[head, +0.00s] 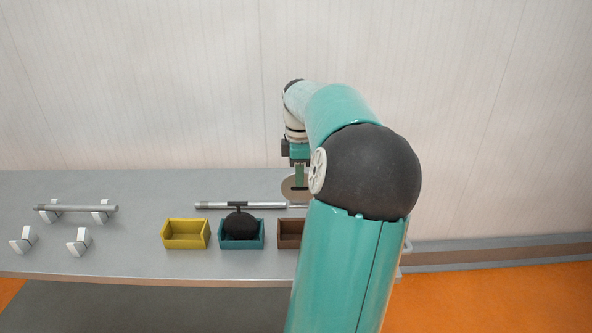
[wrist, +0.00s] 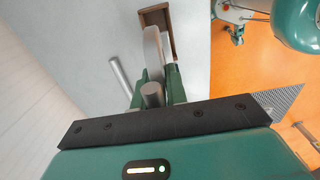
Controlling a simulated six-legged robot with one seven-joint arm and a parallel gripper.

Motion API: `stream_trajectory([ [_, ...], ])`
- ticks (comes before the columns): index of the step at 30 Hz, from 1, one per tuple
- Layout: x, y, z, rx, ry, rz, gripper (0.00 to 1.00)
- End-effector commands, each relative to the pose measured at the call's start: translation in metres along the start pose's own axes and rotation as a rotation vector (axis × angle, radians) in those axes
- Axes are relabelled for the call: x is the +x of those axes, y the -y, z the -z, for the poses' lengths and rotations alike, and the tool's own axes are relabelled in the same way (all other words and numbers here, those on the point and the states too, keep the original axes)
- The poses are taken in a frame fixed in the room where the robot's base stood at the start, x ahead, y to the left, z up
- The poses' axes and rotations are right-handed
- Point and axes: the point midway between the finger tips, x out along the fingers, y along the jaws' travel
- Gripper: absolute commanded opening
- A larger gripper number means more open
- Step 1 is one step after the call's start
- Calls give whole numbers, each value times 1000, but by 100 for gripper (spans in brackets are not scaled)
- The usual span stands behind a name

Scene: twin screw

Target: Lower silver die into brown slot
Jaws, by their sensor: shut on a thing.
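The silver die is a pale grey disc (head: 287,188) with a short stem; in the wrist view the disc (wrist: 153,52) shows nearly edge-on. My gripper (head: 300,180) is shut on it, and the fingers (wrist: 158,80) flank the stem in the wrist view. The die hangs on edge. The brown slot is an open brown box (head: 288,233), partly hidden behind my arm in the head view. In the wrist view the brown box (wrist: 173,33) lies just beyond the disc, which overlaps it in the picture. I cannot tell the gap between them.
A teal box (head: 241,242) holding a black round piece with a handle and an empty yellow box (head: 186,242) stand left of the brown one. A grey bar (head: 215,205) lies behind them. White holders (head: 78,241) and another bar (head: 75,208) are at far left.

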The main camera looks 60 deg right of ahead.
Motion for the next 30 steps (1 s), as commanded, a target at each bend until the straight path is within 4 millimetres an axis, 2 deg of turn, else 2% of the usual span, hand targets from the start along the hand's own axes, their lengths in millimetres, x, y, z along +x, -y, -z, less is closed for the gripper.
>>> stream_trajectory([
  [18,46,-3,3,-2,-1,0,0],
  [30,53,-3,5,-2,-1,-1,0],
])
